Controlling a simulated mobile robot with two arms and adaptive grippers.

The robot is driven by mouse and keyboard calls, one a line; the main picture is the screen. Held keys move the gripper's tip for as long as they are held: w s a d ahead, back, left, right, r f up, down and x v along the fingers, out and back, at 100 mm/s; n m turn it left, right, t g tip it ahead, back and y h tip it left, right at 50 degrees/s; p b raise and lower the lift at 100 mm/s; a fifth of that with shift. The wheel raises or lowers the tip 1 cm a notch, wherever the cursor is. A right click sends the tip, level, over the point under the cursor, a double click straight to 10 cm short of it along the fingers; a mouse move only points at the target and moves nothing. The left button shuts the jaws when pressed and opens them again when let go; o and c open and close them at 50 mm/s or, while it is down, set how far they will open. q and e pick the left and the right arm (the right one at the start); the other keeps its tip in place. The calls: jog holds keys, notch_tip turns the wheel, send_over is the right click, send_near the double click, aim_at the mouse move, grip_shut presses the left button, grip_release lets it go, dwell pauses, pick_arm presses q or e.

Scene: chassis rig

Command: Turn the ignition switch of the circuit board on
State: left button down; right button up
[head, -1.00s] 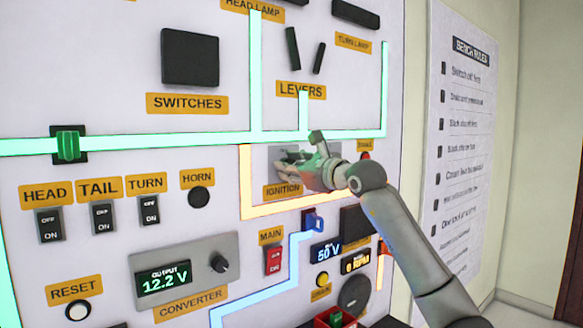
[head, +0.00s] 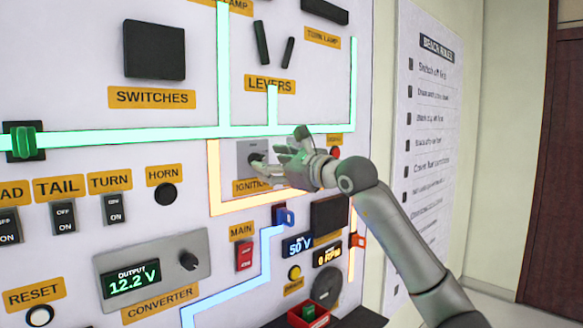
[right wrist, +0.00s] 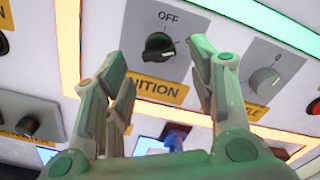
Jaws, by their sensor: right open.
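The ignition switch is a dark round knob (head: 258,160) on a grey plate above the IGNITION label (head: 251,186). In the right wrist view the knob (right wrist: 159,46) sits below the word OFF. I cannot tell exactly where it points. My right gripper (head: 277,158) is beside the knob in the head view and partly covers its plate and label. In the right wrist view its two fingers stand apart, one on each side of the knob, and the gripper (right wrist: 161,58) is empty. I cannot tell whether either finger touches the knob. My left gripper is not in view.
A second grey knob (right wrist: 265,82) on its own plate is close to the right finger. The red MAIN switch (head: 244,256), a blue connector (head: 285,215) and the converter (head: 153,271) are lower on the panel. Levers (head: 261,42) are above.

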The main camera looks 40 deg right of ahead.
jog(key=s, duration=0.7)
jog(key=shift+d, duration=0.25)
jog(key=shift+s, duration=0.1)
